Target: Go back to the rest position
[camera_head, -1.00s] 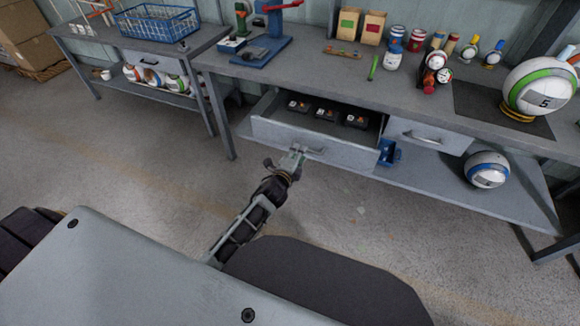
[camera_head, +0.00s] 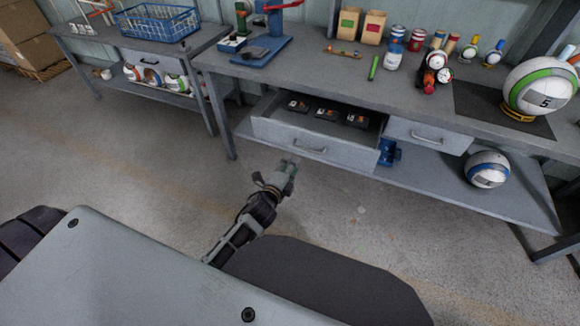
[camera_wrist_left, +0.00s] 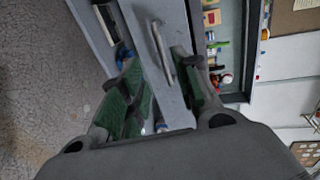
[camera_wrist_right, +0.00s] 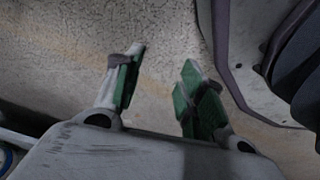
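My left gripper (camera_head: 288,168) is in front of the open drawer (camera_head: 313,148), apart from its handle. In the left wrist view, my left gripper's green-padded fingers (camera_wrist_left: 155,85) are spread, with the drawer handle (camera_wrist_left: 162,52) beyond them and nothing held. The drawer is pulled out and holds several dark boxes with orange marks. My right gripper (camera_wrist_right: 158,75) shows only in its wrist view. Its fingers are apart over bare floor, with nothing between them.
The workbench (camera_head: 290,80) carries a ball with green stripes (camera_head: 540,88), cans and tools. A blue-striped ball (camera_head: 487,169) sits on the lower shelf. A second table (camera_head: 85,45) with a blue basket (camera_head: 157,22) stands at left. The floor in front of me is clear.

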